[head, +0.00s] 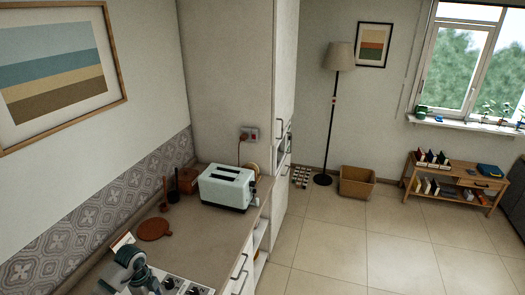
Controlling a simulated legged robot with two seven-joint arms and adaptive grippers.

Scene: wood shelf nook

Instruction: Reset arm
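A dark teal rounded object (130,258) shows at the bottom left, cut off by the lower edge.
A brown counter (205,226) runs along the left wall, with a pale toaster (226,188), a round wooden board (153,229) and a stove-like panel with knobs (172,286). A floor lamp (334,110), a basket (357,182) and a low shelf (455,177) stand farther back. The tiled floor (390,245) is clear.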

